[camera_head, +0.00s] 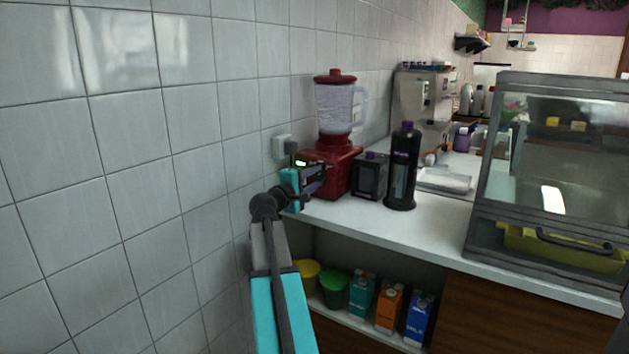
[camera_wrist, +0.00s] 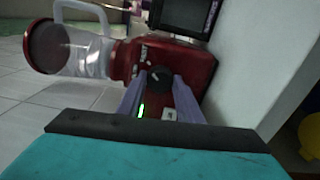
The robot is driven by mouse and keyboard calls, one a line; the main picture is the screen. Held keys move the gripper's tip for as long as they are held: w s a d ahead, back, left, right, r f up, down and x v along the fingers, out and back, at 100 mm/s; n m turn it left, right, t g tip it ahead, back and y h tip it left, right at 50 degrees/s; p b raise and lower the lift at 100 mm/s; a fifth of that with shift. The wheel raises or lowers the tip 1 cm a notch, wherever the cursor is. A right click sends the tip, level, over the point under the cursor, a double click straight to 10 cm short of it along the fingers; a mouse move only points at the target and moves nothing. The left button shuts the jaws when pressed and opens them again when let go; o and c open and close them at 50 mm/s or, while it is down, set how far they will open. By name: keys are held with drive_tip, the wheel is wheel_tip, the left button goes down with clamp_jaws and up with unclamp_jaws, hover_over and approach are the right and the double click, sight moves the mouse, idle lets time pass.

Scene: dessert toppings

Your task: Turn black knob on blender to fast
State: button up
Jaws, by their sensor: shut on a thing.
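The red blender (camera_head: 337,170) stands on the white counter against the tiled wall, with a clear jug (camera_head: 334,108) and red lid on top. In the wrist view the blender's red base (camera_wrist: 185,62) lies sideways, with the black knob (camera_wrist: 158,84) on its front face. My gripper (camera_head: 318,176) reaches the blender's front. In the wrist view its two purple-grey fingers (camera_wrist: 158,95) lie on either side of the knob, shut on it. A green light (camera_wrist: 141,110) glows on the front panel. The speed mark that the knob points to is too small to read.
A black bottle (camera_head: 403,168) with a purple cap and a dark box (camera_head: 370,176) stand right of the blender. A glass display case (camera_head: 545,165) is farther right. A shelf below holds cartons (camera_head: 390,305) and tubs (camera_head: 335,290). A wall socket (camera_head: 283,147) is at left.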

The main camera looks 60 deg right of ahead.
drive_tip(key=o, duration=1)
drive_tip(key=shift+o, duration=0.2)
drive_tip(key=shift+a, duration=0.1)
drive_tip(key=a+p, duration=0.1)
drive_tip(key=a, duration=1.2)
drive_tip(key=shift+a, duration=0.35)
drive_tip(key=shift+w, duration=0.1)
